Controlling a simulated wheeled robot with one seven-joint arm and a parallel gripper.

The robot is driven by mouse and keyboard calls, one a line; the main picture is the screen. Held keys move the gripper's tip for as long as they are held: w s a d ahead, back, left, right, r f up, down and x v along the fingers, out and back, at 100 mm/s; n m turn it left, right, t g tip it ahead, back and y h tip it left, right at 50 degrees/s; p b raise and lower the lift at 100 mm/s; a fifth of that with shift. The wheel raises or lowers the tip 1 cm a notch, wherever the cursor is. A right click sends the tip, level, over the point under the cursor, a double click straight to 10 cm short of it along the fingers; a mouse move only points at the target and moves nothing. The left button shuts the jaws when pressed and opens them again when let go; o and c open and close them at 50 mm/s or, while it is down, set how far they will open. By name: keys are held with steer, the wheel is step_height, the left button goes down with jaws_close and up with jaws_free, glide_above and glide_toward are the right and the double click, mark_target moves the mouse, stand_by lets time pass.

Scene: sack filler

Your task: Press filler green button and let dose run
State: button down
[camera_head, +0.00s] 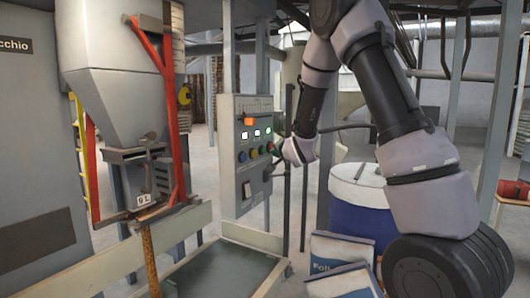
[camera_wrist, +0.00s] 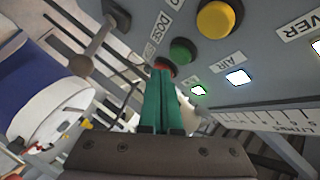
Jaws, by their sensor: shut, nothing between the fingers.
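The grey control panel (camera_head: 247,165) of the filler stands at the middle in the head view, with a row of round buttons. In the wrist view the green button (camera_wrist: 182,50) is just above and right of my fingertips, uncovered. A red button (camera_wrist: 166,67) is partly hidden behind the fingertips, near a label reading DOSE (camera_wrist: 162,27). A yellow button (camera_wrist: 215,18) is farther up and right. My gripper (camera_wrist: 162,72) has green fingers closed together and empty. In the head view my gripper (camera_head: 278,149) is at the panel's right edge. I cannot tell whether the tips touch anything.
The filler's hopper (camera_head: 115,70) hangs at left in a red frame (camera_head: 160,55), above a low green platform (camera_head: 228,268). A blue drum (camera_head: 360,205) and blue-and-white sacks (camera_head: 340,250) stand on the right, below my arm. Lit white lamps (camera_wrist: 238,77) are near the buttons.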

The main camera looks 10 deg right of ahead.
steer(key=shift+s+d, duration=0.8)
steer(key=shift+d, duration=0.3)
steer(key=shift+s+d, duration=0.8)
steer(key=shift+d, duration=0.25)
steer(key=shift+r, duration=0.1)
steer(key=s+d+r+g+h, duration=0.1)
steer(key=s+d+r+g, duration=0.2)
steer(key=s, duration=0.4)
steer(key=s+d+r+h, duration=0.1)
steer(key=s+d+r, duration=0.2)
steer(key=s+r, duration=0.3)
steer(key=s+a+r+n+g+y, duration=0.1)
steer(key=s+n+g, duration=0.4)
steer(key=s, duration=1.9)
steer(key=shift+s+a+r+n, duration=0.3)
steer(key=shift+a+r, duration=0.15)
steer(key=shift+a, duration=0.1)
